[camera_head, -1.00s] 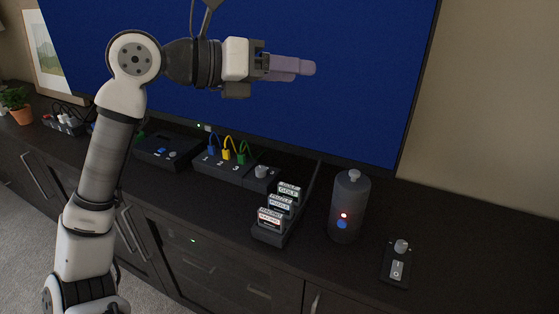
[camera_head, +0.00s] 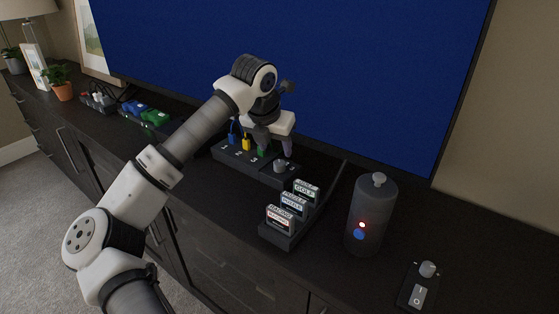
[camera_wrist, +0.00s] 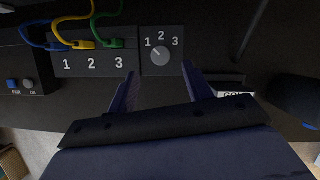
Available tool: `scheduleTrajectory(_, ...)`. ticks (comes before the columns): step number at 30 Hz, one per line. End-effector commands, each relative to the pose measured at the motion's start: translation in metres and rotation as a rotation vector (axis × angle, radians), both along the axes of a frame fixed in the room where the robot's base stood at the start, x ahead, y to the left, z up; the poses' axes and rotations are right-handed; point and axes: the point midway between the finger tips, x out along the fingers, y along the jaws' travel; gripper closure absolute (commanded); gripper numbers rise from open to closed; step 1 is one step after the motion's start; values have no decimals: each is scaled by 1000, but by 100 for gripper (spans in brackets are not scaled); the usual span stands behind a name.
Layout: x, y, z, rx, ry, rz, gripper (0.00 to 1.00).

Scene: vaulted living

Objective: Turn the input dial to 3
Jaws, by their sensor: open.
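The input dial (camera_head: 281,166) is a small grey round knob on the right end of a dark box on the cabinet. In the wrist view the dial (camera_wrist: 160,56) sits below the printed numbers 1, 2 and 3, and its pale mark seems to point up-left, towards 1. My gripper (camera_head: 275,146) is above the box, pointing down, just behind the dial in the head view. In the wrist view the open fingers of my gripper (camera_wrist: 161,75) show on either side below the dial, with nothing between them. I cannot tell their height above it.
Blue, yellow and green plugs (camera_head: 246,143) stand in the box left of the dial. A cartridge rack (camera_head: 285,237) is in front of it. A grey cylinder (camera_head: 372,215) and a switch plate (camera_head: 419,286) stand to the right. The television (camera_head: 330,80) rises close behind.

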Motion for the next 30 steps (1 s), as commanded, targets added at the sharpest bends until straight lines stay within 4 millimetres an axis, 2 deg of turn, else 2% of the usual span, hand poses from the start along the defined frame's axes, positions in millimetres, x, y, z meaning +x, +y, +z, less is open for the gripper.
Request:
scheduleTrajectory(3, 8, -5, -24, -4, 2, -2, 50)
scheduleTrajectory(9, 19, -9, -50, -3, 0, -1, 50)
scheduleTrajectory(14, 22, -11, -59, -2, 0, -1, 50)
scheduleTrajectory(22, 23, -11, -60, -2, -1, -2, 50)
scheduleTrajectory(23, 23, -11, -60, -2, -1, -2, 51)
scheduleTrajectory(30, 22, -11, -60, -2, -1, -2, 82)
